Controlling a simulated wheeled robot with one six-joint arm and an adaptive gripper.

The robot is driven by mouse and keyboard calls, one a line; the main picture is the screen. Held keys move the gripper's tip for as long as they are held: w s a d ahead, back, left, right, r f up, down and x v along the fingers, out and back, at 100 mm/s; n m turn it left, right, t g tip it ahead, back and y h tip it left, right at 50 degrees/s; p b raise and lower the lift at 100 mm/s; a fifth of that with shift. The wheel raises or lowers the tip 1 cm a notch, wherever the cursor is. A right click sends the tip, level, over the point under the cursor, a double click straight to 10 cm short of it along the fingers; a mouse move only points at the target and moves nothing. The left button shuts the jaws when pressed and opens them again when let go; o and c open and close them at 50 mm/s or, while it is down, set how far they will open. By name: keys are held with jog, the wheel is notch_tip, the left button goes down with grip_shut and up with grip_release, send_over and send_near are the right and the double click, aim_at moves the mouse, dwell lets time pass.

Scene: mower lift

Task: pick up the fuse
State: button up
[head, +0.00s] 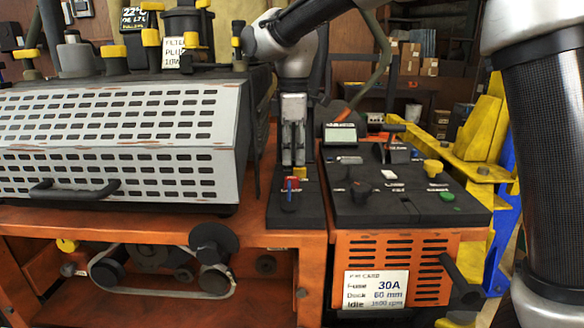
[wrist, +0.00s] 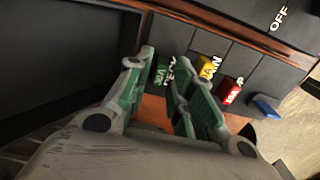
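In the wrist view a green fuse (wrist: 160,73) marked 30A stands in the dark panel beside the label DECK. Yellow (wrist: 207,67), red (wrist: 232,91) and blue (wrist: 265,107) fuses stand in a row to its right. My gripper (wrist: 160,80) is open, with its fingertips on either side of the green fuse; whether they touch it I cannot tell. In the head view my gripper (head: 293,160) points down over the fuse panel (head: 312,210). The yellow fuse (head: 299,173) and red fuse (head: 291,183) show below it; the green one is hidden there.
A sign (head: 376,289) on the orange box reads Fuse 30A, Deck 60 mm. A white slotted hood (head: 120,140) with a black handle stands left of the gripper. A control panel (head: 390,190) with knobs is on the right. A yellow and blue lift frame (head: 490,140) stands behind.

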jog(key=shift+f, duration=0.65)
jog(key=c, duration=0.5)
jog(key=shift+r, duration=0.1)
